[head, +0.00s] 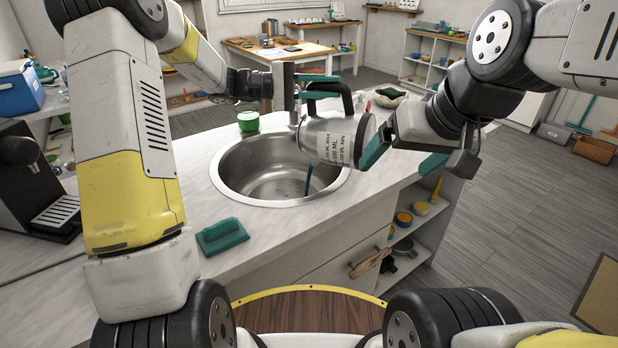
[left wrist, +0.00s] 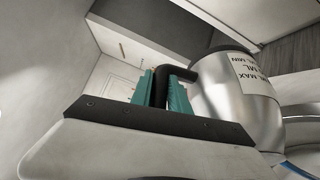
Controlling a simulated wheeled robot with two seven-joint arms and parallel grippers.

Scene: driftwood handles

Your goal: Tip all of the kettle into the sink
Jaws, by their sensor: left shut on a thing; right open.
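The metal kettle (head: 335,141), with a white label and black handle, is tipped far over above the round steel sink (head: 232,178). A thin blue stream (head: 308,181) falls from its lower side into the basin. My left gripper (head: 318,87) is shut on the black handle. In the left wrist view its teal fingers sit either side of the handle (left wrist: 163,84), with the kettle (left wrist: 232,92) beside them. My right gripper (head: 405,156) is open by the kettle's base end; I cannot tell whether a finger touches it. What is left inside the kettle is hidden.
A green cup (head: 248,121) stands behind the sink and a teal sponge-like block (head: 222,236) lies in front. A bowl (head: 390,96) sits at the counter's back right. A coffee machine (head: 35,180) stands left. Open shelves (head: 420,215) hold small jars below right.

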